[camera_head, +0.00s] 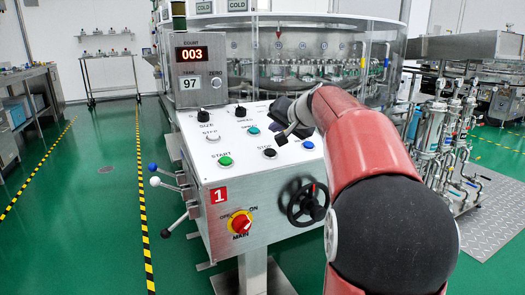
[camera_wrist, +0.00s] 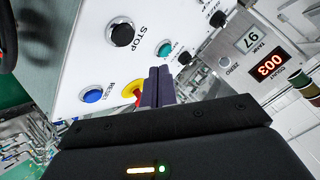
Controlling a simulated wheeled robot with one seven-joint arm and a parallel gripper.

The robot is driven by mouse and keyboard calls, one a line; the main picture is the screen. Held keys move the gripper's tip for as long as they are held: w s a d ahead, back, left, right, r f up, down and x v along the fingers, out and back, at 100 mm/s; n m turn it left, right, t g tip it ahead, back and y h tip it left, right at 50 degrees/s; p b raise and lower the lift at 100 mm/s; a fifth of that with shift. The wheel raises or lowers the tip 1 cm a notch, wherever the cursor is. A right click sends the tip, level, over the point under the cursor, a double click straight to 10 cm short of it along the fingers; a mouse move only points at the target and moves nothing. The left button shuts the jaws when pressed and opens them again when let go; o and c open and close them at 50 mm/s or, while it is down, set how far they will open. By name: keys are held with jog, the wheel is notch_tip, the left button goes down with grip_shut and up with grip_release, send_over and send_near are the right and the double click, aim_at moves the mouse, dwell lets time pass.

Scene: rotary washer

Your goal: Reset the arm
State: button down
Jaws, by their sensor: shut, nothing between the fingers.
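My gripper (camera_head: 288,124) hangs over the upper right part of the sloped white control panel (camera_head: 215,145), at the end of my red arm. In the wrist view my gripper (camera_wrist: 159,84) has its two dark fingers together with nothing between them. The fingers point at the panel, near a partly hidden red-and-yellow control (camera_wrist: 133,93). The blue RESET button (camera_wrist: 92,95) and the black STOP button (camera_wrist: 122,33) are to the left of the fingers. The fingers appear apart from these buttons. I cannot tell the exact gap to the panel.
The panel also has a green START button (camera_head: 225,160) and black knobs. Its front carries a red MAIN switch (camera_head: 240,223) and a black handwheel (camera_head: 304,201). Levers (camera_head: 170,182) stick out on the left. A display (camera_head: 192,54) reads 003. Pipes (camera_head: 430,130) stand right; green floor is free left.

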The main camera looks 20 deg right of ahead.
jog(key=s+a+f+n+g+p, duration=0.1)
jog(key=s+a+f+n+g, duration=0.15)
jog(key=s+a, duration=0.5)
jog(key=s+a+f+n+g+p, duration=0.1)
jog(key=s+a+f, duration=0.3)
jog(key=s+a, duration=0.35)
jog(key=s+a+f+n+g, duration=0.1)
jog(key=s+f+n, duration=0.1)
jog(key=s+f, duration=0.3)
jog(key=s+a+f+n+g+h, duration=0.1)
jog(key=s+f, duration=0.5)
jog(key=s, duration=0.7)
jog(key=shift+s+a+f+n+g+p, duration=0.3)
jog(key=shift+a+n+g, duration=0.15)
jog(key=shift+a+g, duration=0.15)
